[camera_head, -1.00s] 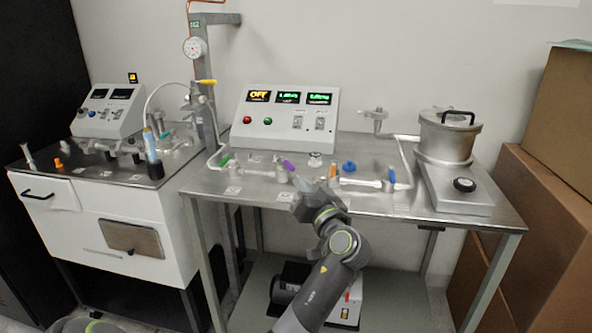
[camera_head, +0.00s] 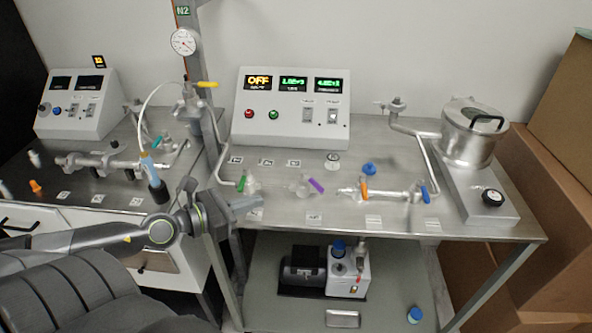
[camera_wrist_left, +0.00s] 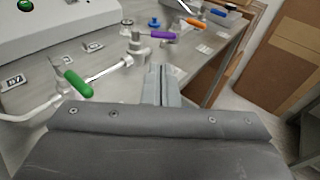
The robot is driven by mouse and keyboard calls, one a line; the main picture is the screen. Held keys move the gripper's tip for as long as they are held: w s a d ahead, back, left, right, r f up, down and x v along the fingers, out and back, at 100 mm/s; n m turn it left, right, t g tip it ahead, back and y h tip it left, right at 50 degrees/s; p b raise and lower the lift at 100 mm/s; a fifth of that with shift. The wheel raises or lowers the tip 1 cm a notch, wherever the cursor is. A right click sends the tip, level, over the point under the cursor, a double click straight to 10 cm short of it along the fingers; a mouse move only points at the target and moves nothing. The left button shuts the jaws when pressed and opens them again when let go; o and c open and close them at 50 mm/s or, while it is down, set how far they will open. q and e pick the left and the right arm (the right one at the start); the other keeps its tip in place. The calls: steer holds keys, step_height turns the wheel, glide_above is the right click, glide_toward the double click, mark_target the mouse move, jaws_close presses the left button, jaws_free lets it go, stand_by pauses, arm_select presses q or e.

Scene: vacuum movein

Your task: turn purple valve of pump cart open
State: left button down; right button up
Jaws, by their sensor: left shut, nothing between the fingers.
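The purple valve lever (camera_head: 316,185) sits on a small glass-and-metal valve near the front middle of the metal cart top. It slants down to the right in the head view. In the left wrist view the purple lever (camera_wrist_left: 164,35) lies roughly level, beyond the fingertips. My left gripper (camera_head: 255,204) is shut and empty at the cart's front edge, to the left of the purple lever and apart from it. Its shut fingers (camera_wrist_left: 161,75) also show in the left wrist view. My right gripper is not in view.
A green valve lever (camera_head: 242,182) stands close behind my left gripper. Orange (camera_head: 364,190) and blue (camera_head: 425,194) levers are farther right. A control box (camera_head: 290,108) and a metal pot (camera_head: 470,133) stand behind. A second cart (camera_head: 90,180) is at left.

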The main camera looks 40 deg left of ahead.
arm_select(q)
steer(key=p, duration=0.6)
glide_toward(314, 186)
steer(key=x, duration=0.7)
